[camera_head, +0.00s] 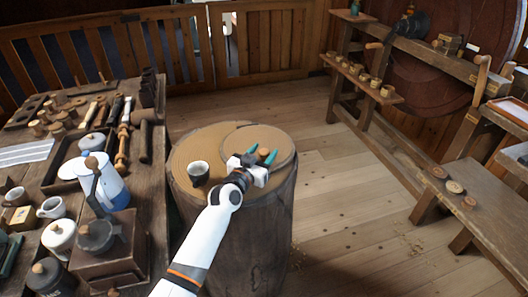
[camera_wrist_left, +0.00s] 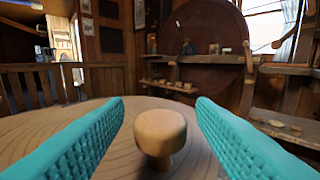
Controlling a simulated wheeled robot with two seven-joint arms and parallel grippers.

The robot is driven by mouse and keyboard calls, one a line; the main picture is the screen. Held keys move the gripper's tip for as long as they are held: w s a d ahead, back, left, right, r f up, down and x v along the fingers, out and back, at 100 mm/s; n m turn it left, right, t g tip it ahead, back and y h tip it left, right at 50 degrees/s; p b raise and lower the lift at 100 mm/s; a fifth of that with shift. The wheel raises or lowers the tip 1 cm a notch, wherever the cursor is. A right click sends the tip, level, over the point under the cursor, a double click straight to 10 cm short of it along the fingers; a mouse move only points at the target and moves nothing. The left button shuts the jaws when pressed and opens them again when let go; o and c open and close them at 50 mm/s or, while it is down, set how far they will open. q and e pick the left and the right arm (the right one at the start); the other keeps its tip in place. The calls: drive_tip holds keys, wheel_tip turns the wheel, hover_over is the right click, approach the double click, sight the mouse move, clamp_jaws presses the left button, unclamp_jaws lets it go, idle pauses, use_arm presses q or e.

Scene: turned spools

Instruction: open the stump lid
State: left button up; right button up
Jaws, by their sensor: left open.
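The stump (camera_head: 245,235) stands on the floor in the middle of the head view. Its round lid (camera_head: 278,140) lies flat on the right part of the top, with a small wooden knob (camera_head: 264,152) on it. My left gripper (camera_head: 262,156) is over the lid, with its teal fingers open on either side of the knob. In the left wrist view the knob (camera_wrist_left: 160,137) stands upright between the two fingers, with a visible gap on each side. The lid (camera_wrist_left: 120,133) spreads below it. My right gripper is not in view.
A crowded workbench (camera_head: 140,205) with a blue-white pot (camera_head: 110,188) is at the left. A bench (camera_head: 480,200) with small spools stands at the right.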

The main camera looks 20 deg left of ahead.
use_arm(q)
drive_tip(key=shift+w+d, duration=0.1)
drive_tip(key=shift+w, duration=0.4)
